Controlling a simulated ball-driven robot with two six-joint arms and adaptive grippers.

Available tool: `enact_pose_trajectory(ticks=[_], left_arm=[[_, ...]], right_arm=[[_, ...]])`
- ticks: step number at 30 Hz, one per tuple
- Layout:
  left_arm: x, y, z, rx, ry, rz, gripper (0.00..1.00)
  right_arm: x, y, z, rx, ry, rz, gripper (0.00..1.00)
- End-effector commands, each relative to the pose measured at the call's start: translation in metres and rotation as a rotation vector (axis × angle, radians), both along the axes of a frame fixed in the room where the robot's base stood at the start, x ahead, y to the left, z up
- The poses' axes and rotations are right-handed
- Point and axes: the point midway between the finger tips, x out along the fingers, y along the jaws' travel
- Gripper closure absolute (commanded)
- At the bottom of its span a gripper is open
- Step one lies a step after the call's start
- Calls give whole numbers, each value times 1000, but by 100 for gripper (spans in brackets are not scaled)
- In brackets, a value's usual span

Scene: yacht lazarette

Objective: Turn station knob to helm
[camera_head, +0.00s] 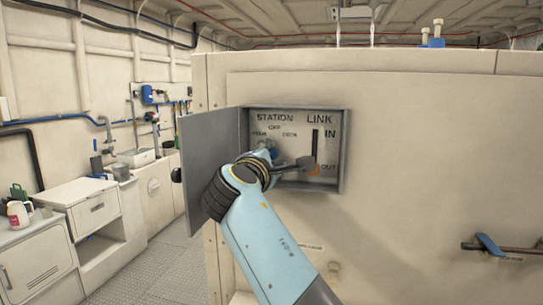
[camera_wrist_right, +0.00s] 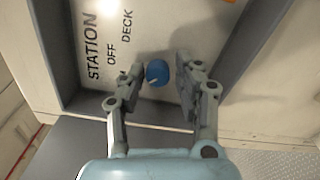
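The blue station knob (camera_wrist_right: 157,73) sits on the pale panel under the word STATION. Its white mark shows at the knob's lower edge in the wrist view. My right gripper (camera_wrist_right: 158,84) is open, with one finger on each side of the knob and a gap showing on both sides. In the head view the knob (camera_head: 270,146) is partly hidden behind this gripper (camera_head: 262,159). OFF and DECK labels show; I cannot read a helm label. My left gripper is not in view.
The panel sits in a grey recessed box (camera_head: 345,150) with its door (camera_head: 212,150) open to the left. A LINK slot (camera_head: 315,140) with IN and OUT labels is right of the knob. A blue-handled lever (camera_head: 489,245) is at far right. Counters (camera_head: 82,195) stand left.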

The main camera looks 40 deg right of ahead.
Motion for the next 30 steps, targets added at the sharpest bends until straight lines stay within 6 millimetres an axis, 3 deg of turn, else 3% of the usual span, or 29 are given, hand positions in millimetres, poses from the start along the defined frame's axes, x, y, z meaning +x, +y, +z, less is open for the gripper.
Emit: enact_pose_trajectory(ticks=[3,19,23,30], left_arm=[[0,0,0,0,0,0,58],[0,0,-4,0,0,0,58],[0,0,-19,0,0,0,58],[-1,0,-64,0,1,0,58]], right_arm=[[0,0,1,0,-2,-1,53],[0,0,1,12,-21,-1,53],[0,0,-3,74,-92,0,53],[0,0,-7,290,-348,0,53]])
